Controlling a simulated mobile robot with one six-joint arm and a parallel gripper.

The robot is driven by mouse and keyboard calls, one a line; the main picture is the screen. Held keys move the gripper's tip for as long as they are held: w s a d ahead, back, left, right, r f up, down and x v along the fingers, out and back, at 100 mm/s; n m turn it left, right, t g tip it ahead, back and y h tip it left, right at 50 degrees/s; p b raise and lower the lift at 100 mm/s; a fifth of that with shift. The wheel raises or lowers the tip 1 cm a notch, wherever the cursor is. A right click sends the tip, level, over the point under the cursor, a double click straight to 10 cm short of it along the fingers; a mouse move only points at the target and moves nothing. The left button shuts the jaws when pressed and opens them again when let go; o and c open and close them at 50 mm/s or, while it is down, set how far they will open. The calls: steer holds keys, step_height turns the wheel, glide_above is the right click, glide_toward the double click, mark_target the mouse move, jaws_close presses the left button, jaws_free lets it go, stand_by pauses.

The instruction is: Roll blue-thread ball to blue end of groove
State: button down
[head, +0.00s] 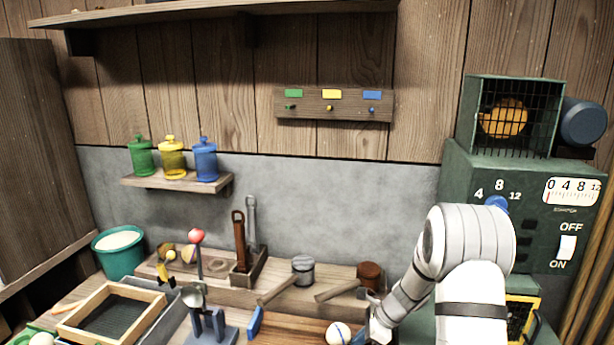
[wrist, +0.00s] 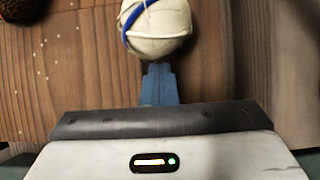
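The cream ball with a blue thread (head: 338,333) sits on the wooden groove board (head: 292,327) at the bottom of the head view. In the wrist view the ball (wrist: 157,28) is at the top middle, its blue band on its left side. A blue end piece (head: 255,322) stands at the board's left end. My gripper (wrist: 160,70) is shut, with its fingertips together and empty. The tips are right beside the ball; I cannot tell if they touch it. In the head view my gripper (head: 371,330) is just right of the ball, partly cut off.
A blue stand with a spoon (head: 208,322) is left of the blue end. Mallets (head: 301,272) lie behind the board. A framed sieve (head: 113,316) and a teal bucket (head: 118,255) are at left. A green machine (head: 530,200) stands at right. The board between ball and blue end looks clear.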

mark_target(283, 336)
stand_by(0.4)
steer(key=w+a, duration=0.1)
steer(key=a, duration=0.5)
steer(key=w+a+p, duration=0.1)
steer(key=a, duration=0.5)
steer(key=w+a+p, duration=0.1)
steer(key=a, duration=0.5)
steer(key=shift+w+a, duration=0.3)
steer(key=shift+w, duration=0.05)
steer(key=shift+s+d+r+p, duration=0.15)
steer(key=shift+d+r, duration=0.15)
steer(key=shift+d, duration=0.25)
steer(key=shift+s+d+r+p, duration=0.15)
steer(key=shift+d+r, duration=0.1)
steer(key=shift+d, duration=0.25)
steer(key=shift+d+r+p, duration=0.15)
steer(key=shift+d+r, duration=0.15)
steer(key=shift+d, duration=0.25)
step_height(283, 336, up, 7)
steer(key=p, duration=0.5)
steer(key=shift+f, duration=0.1)
